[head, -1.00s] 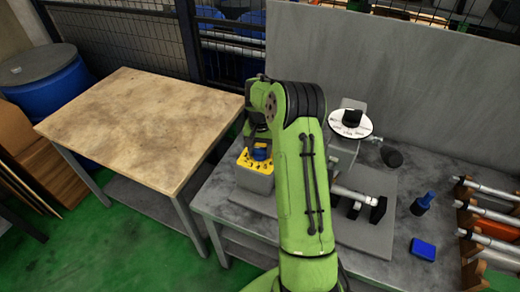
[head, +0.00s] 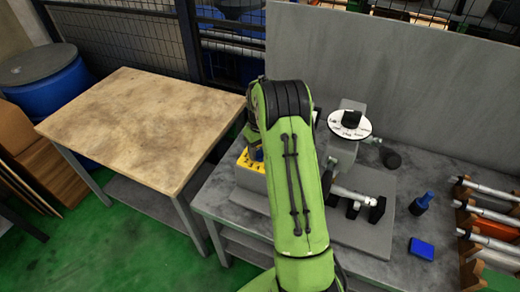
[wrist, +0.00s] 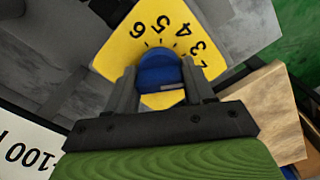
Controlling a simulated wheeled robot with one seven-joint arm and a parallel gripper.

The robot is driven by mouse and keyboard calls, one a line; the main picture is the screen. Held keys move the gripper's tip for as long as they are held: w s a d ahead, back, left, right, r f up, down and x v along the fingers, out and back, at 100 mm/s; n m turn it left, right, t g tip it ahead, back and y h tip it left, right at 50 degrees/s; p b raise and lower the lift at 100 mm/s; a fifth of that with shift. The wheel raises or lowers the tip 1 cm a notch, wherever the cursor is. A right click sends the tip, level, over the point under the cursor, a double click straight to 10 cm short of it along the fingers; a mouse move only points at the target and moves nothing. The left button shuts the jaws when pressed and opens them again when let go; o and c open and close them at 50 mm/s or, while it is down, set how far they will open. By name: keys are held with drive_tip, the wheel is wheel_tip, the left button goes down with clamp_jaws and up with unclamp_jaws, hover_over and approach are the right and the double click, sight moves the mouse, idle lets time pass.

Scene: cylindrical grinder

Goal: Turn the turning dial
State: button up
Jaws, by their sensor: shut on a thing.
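The turning dial is a blue knob (wrist: 158,72) on a yellow plate (wrist: 122,42) with black numbers; 3, 4, 5 and 6 show in the wrist view. My gripper (wrist: 158,80) is shut on the blue knob, one dark finger on each side of it. A grey pointer mark shows low on the knob's right side. In the head view the yellow plate (head: 248,163) tops a grey box on the bench, and my green arm hides most of the gripper and the knob.
A machine with a white round disc (head: 340,131) stands right of my arm. A blue bottle (head: 421,204), a blue block (head: 422,249) and a rack of rods (head: 465,218) lie further right. A bare wooden-topped table (head: 140,120) stands left.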

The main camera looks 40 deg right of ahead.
sight(260, 149)
drive_tip(key=shift+n, duration=1.6)
drive_tip(key=shift+s+n, duration=0.1)
drive_tip(key=shift+n, duration=0.2)
drive_tip(key=o, duration=1)
wheel_tip(260, 149, up, 16)
drive_tip(key=p, duration=0.1)
drive_tip(key=shift+f+p, duration=0.15)
drive_tip(key=shift+p, duration=0.2)
